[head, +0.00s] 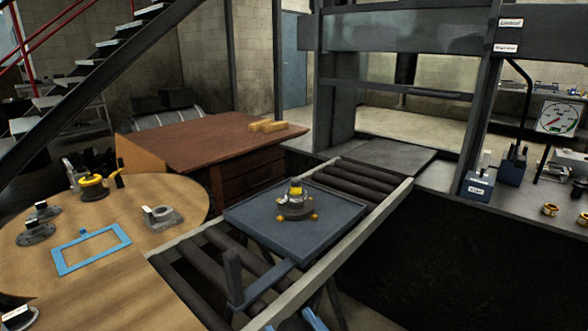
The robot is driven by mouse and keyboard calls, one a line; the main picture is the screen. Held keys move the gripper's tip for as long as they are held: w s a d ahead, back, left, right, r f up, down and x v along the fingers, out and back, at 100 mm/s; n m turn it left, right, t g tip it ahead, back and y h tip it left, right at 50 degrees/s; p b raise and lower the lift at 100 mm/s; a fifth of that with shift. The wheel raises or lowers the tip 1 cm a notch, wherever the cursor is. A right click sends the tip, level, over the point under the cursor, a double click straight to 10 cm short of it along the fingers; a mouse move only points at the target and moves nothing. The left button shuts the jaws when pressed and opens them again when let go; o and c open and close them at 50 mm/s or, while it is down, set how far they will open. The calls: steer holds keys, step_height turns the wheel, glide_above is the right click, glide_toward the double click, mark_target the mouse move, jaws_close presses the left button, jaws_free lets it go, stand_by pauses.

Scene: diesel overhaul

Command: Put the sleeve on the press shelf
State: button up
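Two small brass rings, sleeve-like in shape, stand on the grey ledge (520,205) right of the press: one ring (550,209) and another ring (582,218) at the picture's edge. I cannot tell which part is the task's sleeve. A round metal part with a yellow top (296,197) stands upright on a blue-grey tray (255,222) on the roller conveyor. The press frame (340,75) rises behind, with a flat grey plate (378,160) at the conveyor's far end. My gripper is not recognisable in this view.
A round wooden table (150,240) at left holds a blue frame (90,250), a yellow-topped part (93,187) and several grey flanged parts. A brown desk (200,140) stands behind. Blue boxes (479,184) and a dial gauge (558,118) occupy the ledge. Conveyor rollers (365,180) beyond the tray are clear.

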steer(key=s+d+f+m+t+h, duration=0.2)
steer(key=d+f+m+h, duration=0.3)
steer(key=d+f, duration=1.4)
steer(key=d+h, duration=0.2)
steer(key=h, duration=0.1)
steer(key=shift+s+d+m+h, duration=0.3)
steer(key=shift+d+m+h, duration=0.05)
steer(key=shift+m+h, duration=0.05)
steer(key=shift+a, duration=0.1)
